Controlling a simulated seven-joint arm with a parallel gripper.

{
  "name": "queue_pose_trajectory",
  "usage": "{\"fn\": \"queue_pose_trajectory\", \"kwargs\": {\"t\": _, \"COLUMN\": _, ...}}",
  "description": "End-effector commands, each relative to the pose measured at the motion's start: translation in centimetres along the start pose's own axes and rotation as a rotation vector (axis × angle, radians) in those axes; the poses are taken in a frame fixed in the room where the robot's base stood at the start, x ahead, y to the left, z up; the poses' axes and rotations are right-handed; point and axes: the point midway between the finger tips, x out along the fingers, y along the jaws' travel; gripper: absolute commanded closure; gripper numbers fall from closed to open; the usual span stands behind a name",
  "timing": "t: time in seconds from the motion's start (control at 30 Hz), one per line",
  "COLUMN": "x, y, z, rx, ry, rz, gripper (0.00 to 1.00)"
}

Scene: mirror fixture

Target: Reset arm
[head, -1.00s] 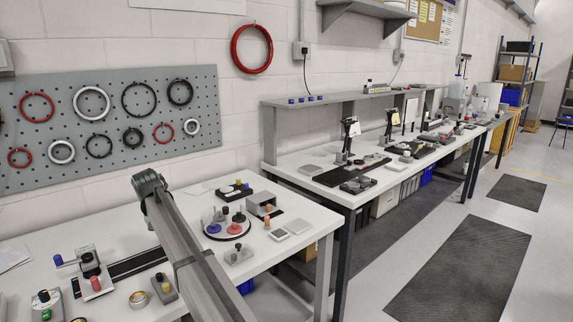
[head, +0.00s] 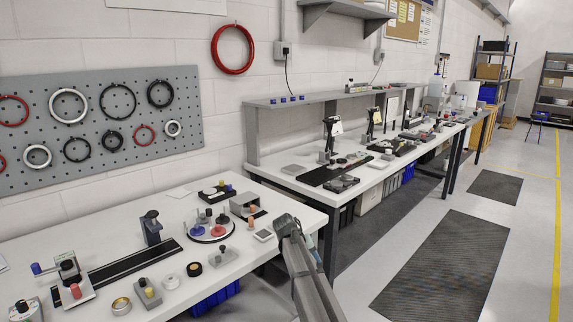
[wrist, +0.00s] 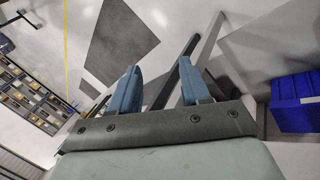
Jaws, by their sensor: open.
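My gripper (wrist: 160,78) shows in the wrist view, with two blue fingers standing apart and nothing between them. Past the fingers are the grey floor, a dark mat (wrist: 120,45) and a table leg. In the head view my grey arm reaches up from the bottom edge, past the right front corner of the near white table (head: 262,268).
The near table holds a black rail (head: 125,262), a grey upright fixture (head: 151,228), a round base with coloured knobs (head: 208,236) and several small fixtures. A pegboard with rings (head: 100,130) hangs behind. Blue bins (wrist: 294,100) sit at the right. The floor aisle is clear.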

Motion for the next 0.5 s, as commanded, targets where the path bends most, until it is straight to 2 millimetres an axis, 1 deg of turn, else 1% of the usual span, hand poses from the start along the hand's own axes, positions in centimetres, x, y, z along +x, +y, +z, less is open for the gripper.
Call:
{"fn": "queue_pose_trajectory", "kwargs": {"t": 0.03, "x": 2.1, "y": -0.7, "z": 2.0, "rx": -0.008, "ry": -0.024, "rz": -0.011, "gripper": 0.53}}
{"fn": "queue_pose_trajectory", "kwargs": {"t": 0.1, "x": 4.6, "y": -1.7, "z": 4.0, "rx": -0.018, "ry": -0.051, "rz": -0.03, "gripper": 0.53}}
{"fn": "queue_pose_trajectory", "kwargs": {"t": 0.17, "x": 6.7, "y": -2.5, "z": 5.8, "rx": -0.026, "ry": -0.074, "rz": -0.046, "gripper": 0.53}}
{"fn": "queue_pose_trajectory", "kwargs": {"t": 0.2, "x": 8.0, "y": -3.1, "z": 7.1, "rx": -0.031, "ry": -0.09, "rz": -0.057, "gripper": 0.53}}
{"fn": "queue_pose_trajectory", "kwargs": {"t": 0.27, "x": 10.0, "y": -3.9, "z": 9.1, "rx": -0.037, "ry": -0.115, "rz": -0.072, "gripper": 0.53}}
{"fn": "queue_pose_trajectory", "kwargs": {"t": 0.3, "x": 11.2, "y": -4.3, "z": 10.4, "rx": -0.041, "ry": -0.131, "rz": -0.084, "gripper": 0.53}}
{"fn": "queue_pose_trajectory", "kwargs": {"t": 0.37, "x": 12.9, "y": -5.1, "z": 12.4, "rx": -0.047, "ry": -0.154, "rz": -0.1, "gripper": 0.53}}
{"fn": "queue_pose_trajectory", "kwargs": {"t": 0.4, "x": 14.1, "y": -5.6, "z": 13.8, "rx": -0.051, "ry": -0.17, "rz": -0.111, "gripper": 0.53}}
{"fn": "queue_pose_trajectory", "kwargs": {"t": 0.47, "x": 15.7, "y": -6.3, "z": 15.9, "rx": -0.056, "ry": -0.194, "rz": -0.128, "gripper": 0.53}}
{"fn": "queue_pose_trajectory", "kwargs": {"t": 0.5, "x": 16.8, "y": -6.8, "z": 17.4, "rx": -0.059, "ry": -0.211, "rz": -0.139, "gripper": 0.53}}
